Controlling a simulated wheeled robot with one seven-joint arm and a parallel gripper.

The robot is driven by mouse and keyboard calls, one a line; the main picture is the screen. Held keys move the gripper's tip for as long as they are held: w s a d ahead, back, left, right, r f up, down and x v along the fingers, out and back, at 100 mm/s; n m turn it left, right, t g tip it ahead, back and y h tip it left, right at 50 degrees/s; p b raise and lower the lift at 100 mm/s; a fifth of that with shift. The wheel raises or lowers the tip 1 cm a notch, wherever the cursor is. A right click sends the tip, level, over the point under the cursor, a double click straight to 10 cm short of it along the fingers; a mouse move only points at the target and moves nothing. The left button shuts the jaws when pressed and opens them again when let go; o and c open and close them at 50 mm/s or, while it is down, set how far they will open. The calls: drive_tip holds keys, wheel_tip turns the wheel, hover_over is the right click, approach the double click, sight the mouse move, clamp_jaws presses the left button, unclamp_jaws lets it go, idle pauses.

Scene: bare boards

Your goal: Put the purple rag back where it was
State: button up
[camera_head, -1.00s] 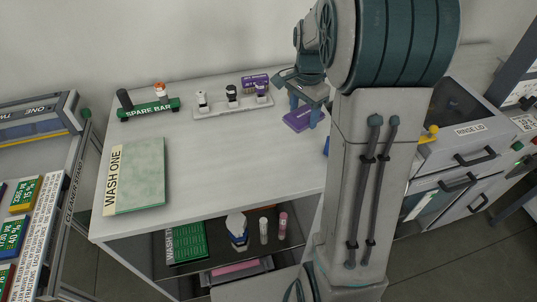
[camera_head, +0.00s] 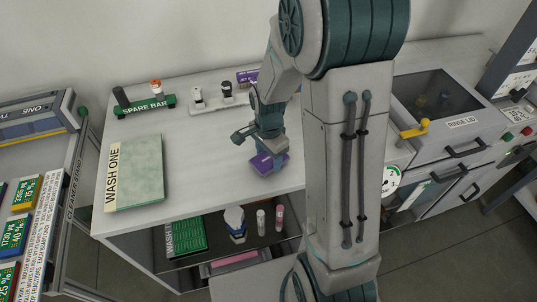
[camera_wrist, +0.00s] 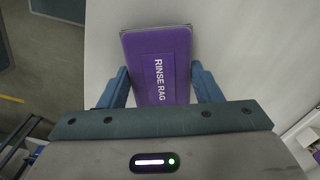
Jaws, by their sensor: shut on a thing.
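The purple rag (camera_head: 268,163) is a flat purple block, labelled "RINSE RAG" in the wrist view (camera_wrist: 158,62). My gripper (camera_head: 268,150) is shut on it, with a blue finger on each side of it in the wrist view (camera_wrist: 160,86). In the head view the rag is over the middle-right part of the white worktop (camera_head: 205,175), near its front edge. I cannot tell whether it touches the top or is just above it.
A green "WASH ONE" mat (camera_head: 139,170) lies at the left of the top. The "SPARE BAR" (camera_head: 146,107) and a pale holder with dark-topped pieces (camera_head: 214,104) stand at the back. A purple labelled box (camera_head: 247,76) is behind. The rinse-lid machine (camera_head: 440,105) stands right. The middle is clear.

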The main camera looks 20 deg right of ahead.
drive_tip(key=shift+f, duration=0.25)
drive_tip(key=shift+f, duration=0.2)
drive_tip(key=o, duration=0.9)
drive_tip(key=shift+r, duration=0.1)
